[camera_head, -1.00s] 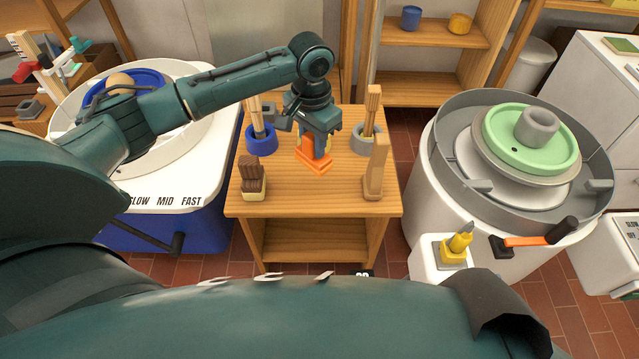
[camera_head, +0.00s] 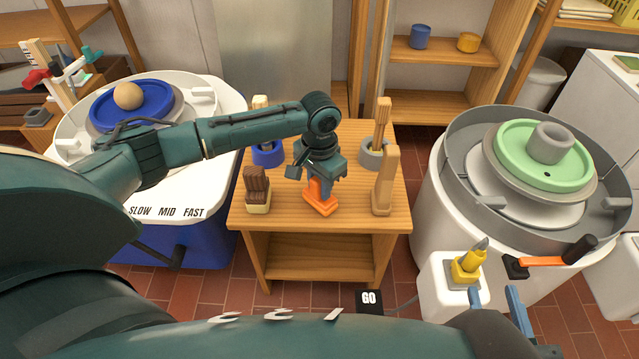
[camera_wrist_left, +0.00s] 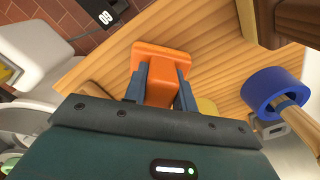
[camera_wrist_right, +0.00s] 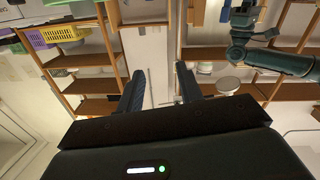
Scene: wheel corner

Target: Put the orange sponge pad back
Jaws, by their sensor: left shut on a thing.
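The orange sponge pad (camera_head: 321,208) is at the front middle of the small wooden table (camera_head: 330,222), between a brown-topped brush and an upright wooden block. My left gripper (camera_head: 320,188) points down from above and is shut on its upper part. In the left wrist view the pad (camera_wrist_left: 160,62) sits between the two fingers, its wide base beyond the tips. I cannot tell whether the base touches the tabletop. My right gripper (camera_head: 495,295) is at the lower right, apart from the table; in the right wrist view its fingers (camera_wrist_right: 161,82) are apart and empty.
The brush (camera_head: 257,190) stands left of the pad and the wooden block (camera_head: 385,182) right. Behind are a blue holder (camera_head: 267,156) and a grey holder (camera_head: 374,155) with tools. Pottery wheels stand on both sides. A yellow tool holder (camera_head: 466,268) is near my right gripper.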

